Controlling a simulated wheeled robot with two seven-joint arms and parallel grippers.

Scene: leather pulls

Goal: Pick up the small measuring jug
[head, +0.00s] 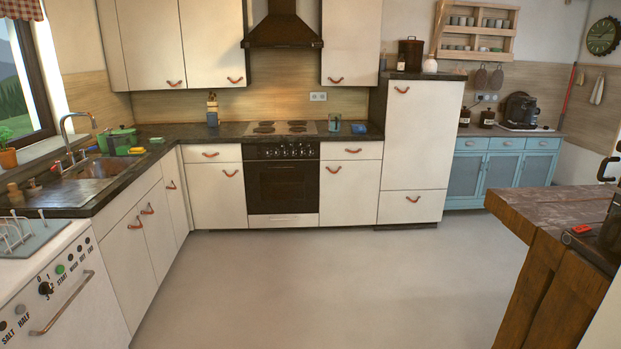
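A small clear bluish vessel (335,123) stands upright on the dark counter just right of the stove's hob. It looks like the small measuring jug, but it is too small in the picture to make out a handle or markings. A low blue item (358,128) sits beside it on the right, apart from it. Neither of my grippers shows in the head view.
The dark counter (225,131) runs along the back wall and left side, with a sink (85,170). The oven (283,185) stands below the hob. A wooden workbench (545,210) is at right. The grey floor (330,275) between is clear.

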